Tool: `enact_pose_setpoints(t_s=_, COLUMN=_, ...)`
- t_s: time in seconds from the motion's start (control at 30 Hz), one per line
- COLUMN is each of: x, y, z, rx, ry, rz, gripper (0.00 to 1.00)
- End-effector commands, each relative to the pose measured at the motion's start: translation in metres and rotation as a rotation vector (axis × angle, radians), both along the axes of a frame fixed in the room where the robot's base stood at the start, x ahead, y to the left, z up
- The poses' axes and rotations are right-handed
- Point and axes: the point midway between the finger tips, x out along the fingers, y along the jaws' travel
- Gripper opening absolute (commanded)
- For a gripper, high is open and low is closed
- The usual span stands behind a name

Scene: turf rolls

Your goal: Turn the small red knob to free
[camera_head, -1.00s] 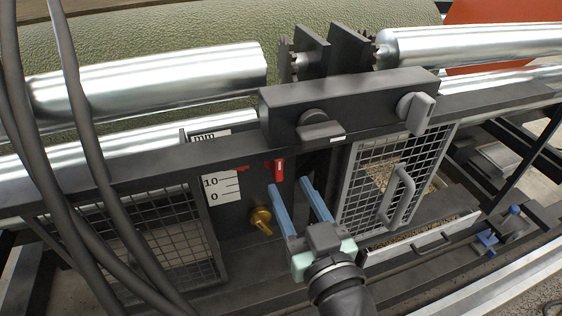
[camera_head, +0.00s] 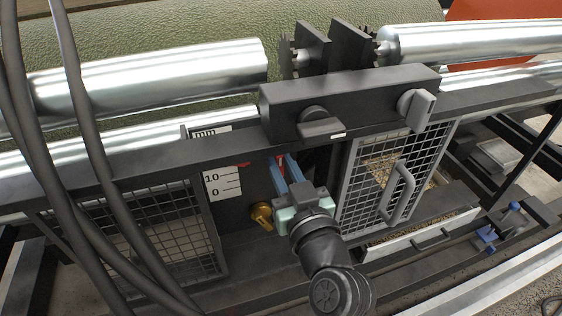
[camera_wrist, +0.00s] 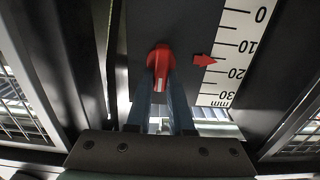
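The small red knob (camera_wrist: 161,58) sits on a dark upright panel, with a white line on its grip. In the wrist view the two blue fingers of my gripper (camera_wrist: 160,80) lie on either side of its grip, close together, and look shut on it. In the head view my gripper (camera_head: 281,162) reaches to the panel, and its fingers hide most of the red knob (camera_head: 281,158). A white mm scale (camera_wrist: 230,60) with a red pointer (camera_wrist: 204,60) is beside the knob.
A brass-yellow knob (camera_head: 262,214) is just below left of my fingers. A mesh door (camera_head: 385,180) with a grey handle is close on the right. Black hoses (camera_head: 80,150) hang at the left.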

Motion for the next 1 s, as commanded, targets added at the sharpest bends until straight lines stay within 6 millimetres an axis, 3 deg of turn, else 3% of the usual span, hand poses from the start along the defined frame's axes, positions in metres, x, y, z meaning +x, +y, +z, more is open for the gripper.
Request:
enact_pose_setpoints(t_s=0.57, x=0.0001, y=-0.0009, z=0.0003, rx=0.051, ry=0.018, rz=0.000, gripper=0.00)
enact_pose_setpoints(t_s=1.0, x=0.0016, y=-0.0049, z=0.0007, rx=0.375, ry=0.123, rz=0.000, gripper=0.00)
